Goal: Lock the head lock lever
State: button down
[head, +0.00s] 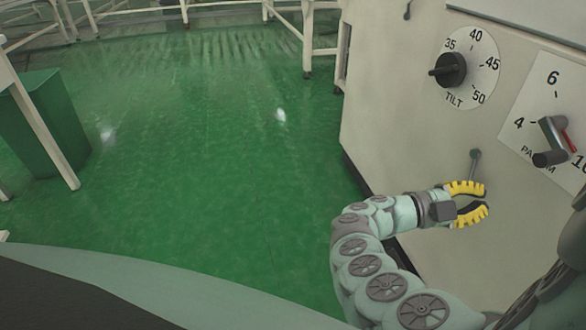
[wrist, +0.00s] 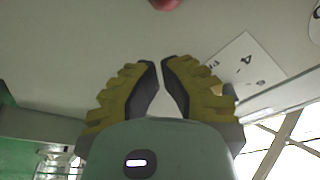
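A small grey lever (head: 475,155) with a rounded end stands out from the pale machine panel in the head view. Its stem runs down toward my gripper. No label on it is readable, so I cannot tell for sure that it is the head lock lever. My gripper (head: 487,199) has yellow ridged fingers and is just below this lever, close to the panel. The fingers are partly open with nothing between them. In the wrist view the fingertips (wrist: 161,66) are apart by a small gap. A reddish piece (wrist: 165,4) is cut off at the top edge there.
The panel (head: 400,110) carries a TILT dial (head: 451,70) with a black knob and a second dial plate (head: 553,130) with a handle. Another small lever (head: 408,9) is at the top. Green floor (head: 200,150) lies clear to the left, with a green box (head: 45,125).

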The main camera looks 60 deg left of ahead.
jog(key=b+v, duration=0.1)
jog(key=v, duration=0.9)
jog(key=shift+s+r+b, duration=0.2)
jog(key=shift+s+b, duration=0.1)
jog(key=shift+s, duration=0.1)
jog(key=shift+w, duration=0.1)
